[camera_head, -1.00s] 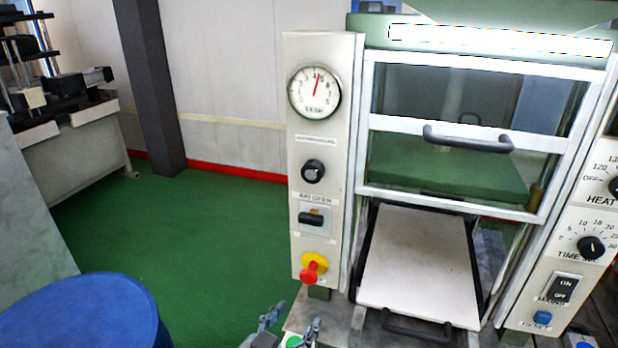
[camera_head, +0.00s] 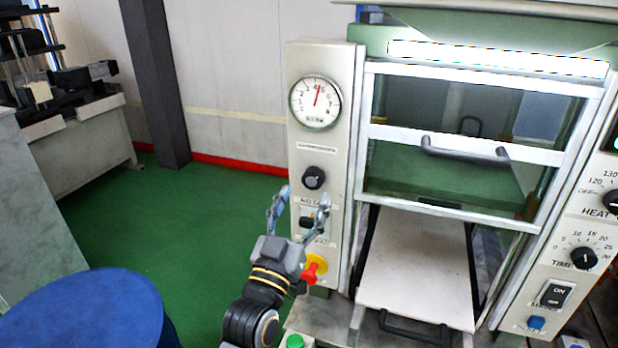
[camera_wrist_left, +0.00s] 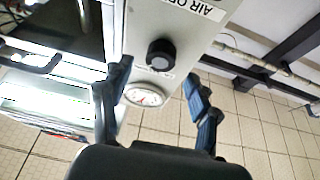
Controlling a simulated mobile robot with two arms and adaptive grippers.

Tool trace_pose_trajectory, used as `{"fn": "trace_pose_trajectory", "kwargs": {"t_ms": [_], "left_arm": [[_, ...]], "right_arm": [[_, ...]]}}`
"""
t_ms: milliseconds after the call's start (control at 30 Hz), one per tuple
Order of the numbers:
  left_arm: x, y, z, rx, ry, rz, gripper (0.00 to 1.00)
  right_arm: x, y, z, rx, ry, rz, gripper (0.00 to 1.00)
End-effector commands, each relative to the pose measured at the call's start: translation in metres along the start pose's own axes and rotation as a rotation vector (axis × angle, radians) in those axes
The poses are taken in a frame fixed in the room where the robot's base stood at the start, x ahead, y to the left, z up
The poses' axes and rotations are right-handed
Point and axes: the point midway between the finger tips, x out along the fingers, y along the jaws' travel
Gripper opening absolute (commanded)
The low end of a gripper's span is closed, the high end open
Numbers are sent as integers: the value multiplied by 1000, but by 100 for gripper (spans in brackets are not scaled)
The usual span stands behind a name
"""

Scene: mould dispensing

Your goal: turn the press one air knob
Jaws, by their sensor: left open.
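The press one air knob (camera_head: 313,177) is a round black knob on the pale left panel of the press, below the pressure gauge (camera_head: 316,102). It also shows in the left wrist view (camera_wrist_left: 161,53), ahead of and between the fingers. My left gripper (camera_head: 301,199) is open and empty in front of the panel, with its fingertips a little below the knob in the head view. One finger is left of the panel and the other is over its right part. The gripper partly hides the lower black switch (camera_head: 308,221). My right gripper is not in view.
A red stop button (camera_head: 312,268) on a yellow base sits low on the panel, beside my left wrist. The press door (camera_head: 465,150) with its dark handle is to the right. A blue drum (camera_head: 85,312) stands at lower left. Green floor is clear left of the press.

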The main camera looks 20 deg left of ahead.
Motion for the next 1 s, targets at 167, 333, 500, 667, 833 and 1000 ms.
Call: {"fn": "trace_pose_trajectory", "kwargs": {"t_ms": [167, 333, 500, 667, 833, 1000], "left_arm": [[27, 0, -2, 0, 0, 0, 62], [37, 0, 0, -1, -1, 0, 62], [38, 0, 1, -1, -1, 0, 62], [38, 0, 1, -1, -1, 0, 51], [38, 0, 1, 0, -1, 0, 17], [38, 0, 0, 1, -1, 1, 7]], "right_arm": [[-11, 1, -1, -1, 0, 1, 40], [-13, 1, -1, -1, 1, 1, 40], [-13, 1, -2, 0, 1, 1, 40], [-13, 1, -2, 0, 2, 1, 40], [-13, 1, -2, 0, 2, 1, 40], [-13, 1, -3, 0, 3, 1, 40]]}}
